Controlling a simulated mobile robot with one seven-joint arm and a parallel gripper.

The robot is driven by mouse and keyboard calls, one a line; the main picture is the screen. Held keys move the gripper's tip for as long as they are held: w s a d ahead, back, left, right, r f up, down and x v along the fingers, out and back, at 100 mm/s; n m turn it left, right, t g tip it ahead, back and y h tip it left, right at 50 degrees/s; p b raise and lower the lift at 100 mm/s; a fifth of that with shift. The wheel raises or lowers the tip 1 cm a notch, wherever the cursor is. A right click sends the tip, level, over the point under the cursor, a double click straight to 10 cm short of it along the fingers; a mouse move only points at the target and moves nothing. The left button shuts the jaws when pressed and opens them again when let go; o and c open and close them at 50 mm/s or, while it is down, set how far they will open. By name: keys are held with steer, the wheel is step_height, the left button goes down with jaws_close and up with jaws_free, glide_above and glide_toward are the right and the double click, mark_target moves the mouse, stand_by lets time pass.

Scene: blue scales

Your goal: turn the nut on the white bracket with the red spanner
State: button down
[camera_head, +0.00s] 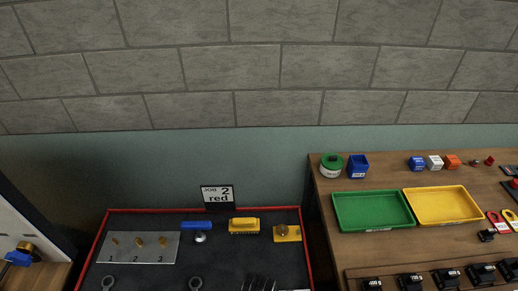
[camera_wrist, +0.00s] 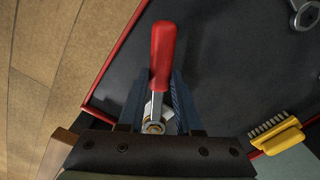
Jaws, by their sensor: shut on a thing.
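The red spanner (camera_wrist: 160,55) shows in the wrist view, its red handle pointing up the picture and its metal shank running down between my fingers. My gripper (camera_wrist: 157,85) is shut on the spanner. At the lower end of the shank is a brass-coloured nut (camera_wrist: 153,128). A pale piece that looks like the white bracket (camera_wrist: 167,112) shows beside it, partly hidden by the shank and a finger. I cannot tell whether the spanner's jaw sits around the nut. Neither my gripper nor this spanner can be made out in the head view.
A red-rimmed dark tray (camera_head: 254,211) holds a numbered plate (camera_head: 134,260), a yellow brush (camera_head: 244,226) and two ring-ended tools (camera_head: 195,284). A "JOB 2 red" sign (camera_head: 217,195) stands behind. A wooden bench at right carries a green tray (camera_head: 373,211) and a yellow tray (camera_head: 441,205).

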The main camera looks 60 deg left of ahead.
steer(key=shift+a, duration=0.1)
steer(key=shift+a+r+m, duration=0.1)
steer(key=shift+a+m, duration=0.75)
steer(key=shift+m, duration=0.05)
steer(key=shift+a, duration=0.1)
steer(key=shift+w+a+m, duration=0.1)
steer(key=shift+a+m, duration=0.7)
steer(key=shift+m, duration=0.1)
steer(key=shift+w+a+m+b, duration=0.2)
steer(key=shift+a+m+b, duration=0.3)
steer(key=shift+a+m, duration=0.4)
steer(key=shift+w+a+r+m+b, duration=0.1)
steer(key=shift+w+a+m+b, duration=0.1)
steer(key=shift+a+m, duration=0.25)
steer(key=shift+w+a+m+b, duration=0.1)
steer(key=shift+a+m+b, duration=0.15)
steer(key=shift+m, duration=0.2)
steer(key=shift+a, duration=0.1)
